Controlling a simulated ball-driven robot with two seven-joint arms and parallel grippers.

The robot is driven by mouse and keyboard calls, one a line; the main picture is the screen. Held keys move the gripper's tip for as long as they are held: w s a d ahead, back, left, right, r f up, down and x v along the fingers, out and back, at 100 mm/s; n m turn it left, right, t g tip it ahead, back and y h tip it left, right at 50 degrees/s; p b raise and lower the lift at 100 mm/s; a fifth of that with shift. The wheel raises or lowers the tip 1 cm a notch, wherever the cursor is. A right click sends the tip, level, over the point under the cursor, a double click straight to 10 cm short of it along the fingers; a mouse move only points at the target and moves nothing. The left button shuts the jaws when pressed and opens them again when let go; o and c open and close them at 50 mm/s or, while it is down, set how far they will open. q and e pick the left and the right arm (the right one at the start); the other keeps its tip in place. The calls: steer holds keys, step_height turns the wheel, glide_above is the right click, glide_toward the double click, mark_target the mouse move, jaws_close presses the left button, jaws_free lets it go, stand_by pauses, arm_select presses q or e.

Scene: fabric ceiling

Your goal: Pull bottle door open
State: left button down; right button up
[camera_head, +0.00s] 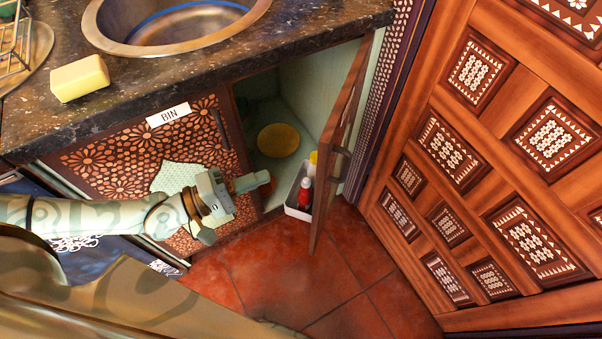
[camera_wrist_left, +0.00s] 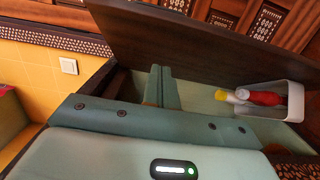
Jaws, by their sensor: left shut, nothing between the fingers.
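The bottle door (camera_head: 338,135) is a dark wooden cabinet door. It stands open, swung outward and seen nearly edge-on in the head view, with a dark handle (camera_head: 340,150) on it. In the left wrist view the door (camera_wrist_left: 200,45) is a broad dark panel across the top. A white caddy (camera_head: 297,212) holds a red bottle (camera_head: 305,192) and a yellow-topped bottle at the cabinet opening; the caddy also shows in the left wrist view (camera_wrist_left: 291,98). My left gripper (camera_head: 262,181) is shut and empty at the opening, left of the caddy and apart from the door. My right gripper is not in view.
The BIN front (camera_head: 140,150) is closed, left of the opening. A yellow round object (camera_head: 278,140) is inside the cabinet. The counter (camera_head: 200,75) with sink and sponge (camera_head: 80,78) lies above. A patterned wooden panel (camera_head: 480,170) stands right; red tile floor (camera_head: 300,275) lies between.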

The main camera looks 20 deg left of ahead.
mark_target(322, 164)
arm_select(q)
steer(key=w+d, duration=0.4)
steer(key=d, duration=0.3)
steer(key=shift+d+b, duration=0.4)
steer(key=shift+b, duration=0.05)
